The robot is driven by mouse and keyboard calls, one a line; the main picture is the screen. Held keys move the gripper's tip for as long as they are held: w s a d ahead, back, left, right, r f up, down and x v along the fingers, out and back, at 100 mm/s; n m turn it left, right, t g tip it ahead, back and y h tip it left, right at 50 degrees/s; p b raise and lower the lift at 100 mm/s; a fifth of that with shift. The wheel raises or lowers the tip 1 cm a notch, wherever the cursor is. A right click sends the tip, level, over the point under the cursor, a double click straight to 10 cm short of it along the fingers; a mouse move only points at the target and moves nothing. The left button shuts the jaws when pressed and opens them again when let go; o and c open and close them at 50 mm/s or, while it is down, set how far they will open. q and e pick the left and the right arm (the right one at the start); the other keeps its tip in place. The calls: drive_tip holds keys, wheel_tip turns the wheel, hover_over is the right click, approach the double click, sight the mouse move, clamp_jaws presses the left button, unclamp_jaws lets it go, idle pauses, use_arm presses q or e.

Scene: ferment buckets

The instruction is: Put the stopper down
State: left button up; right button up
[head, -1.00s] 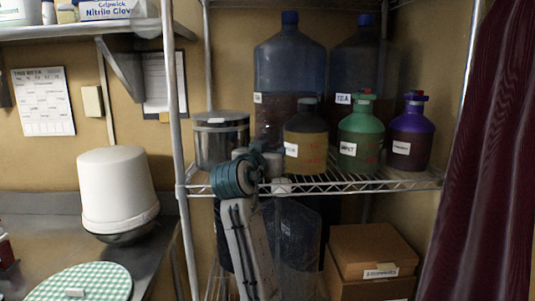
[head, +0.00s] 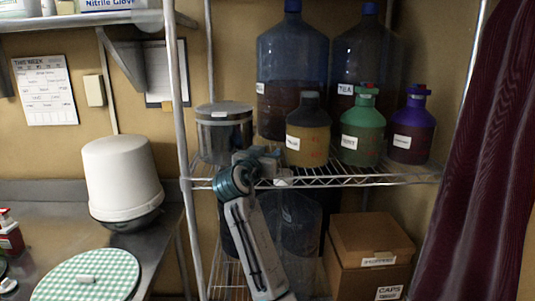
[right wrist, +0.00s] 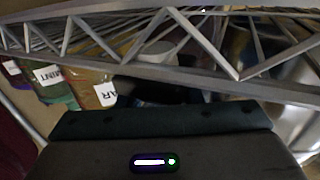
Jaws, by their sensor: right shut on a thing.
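My right gripper (head: 268,160) is at the front of the middle wire shelf, in front of the yellow-brown jug (head: 308,138) and to the right of the metal pot. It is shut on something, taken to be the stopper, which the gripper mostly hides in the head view. In the right wrist view, a pale round thing (right wrist: 160,52) shows behind the shelf's wire truss; I cannot tell whether it is the held stopper. The green jug (head: 363,138) and purple jug (head: 410,137) have coloured tops. My left gripper is out of view.
The wire shelf (head: 360,180) has a raised truss edge close to my right wrist. The metal pot (head: 224,136) and two large blue bottles (head: 290,60) crowd it. Cardboard boxes (head: 368,245) stand below. A white bucket (head: 121,175) is on the left counter.

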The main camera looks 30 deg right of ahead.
drive_tip(key=shift+f, duration=0.25)
drive_tip(key=o, duration=1)
drive_tip(key=shift+r, duration=0.1)
drive_tip(key=shift+c, duration=0.2)
drive_tip(key=shift+r, duration=0.1)
drive_tip(key=shift+r, duration=0.2)
drive_tip(key=shift+s+a+f+b, duration=0.25)
drive_tip(key=shift+s+a+b, duration=0.2)
drive_tip(key=shift+a, duration=0.1)
drive_tip(key=shift+s+a+f+b, duration=0.2)
drive_tip(key=shift+s+a+b, duration=0.15)
drive_tip(key=shift+a+b, duration=0.15)
drive_tip(key=b+v, duration=0.3)
drive_tip(key=v, duration=0.6)
drive_tip(key=shift+a+r+b, duration=0.25)
drive_tip(key=shift+r+b, duration=0.05)
drive_tip(key=shift+r, duration=0.05)
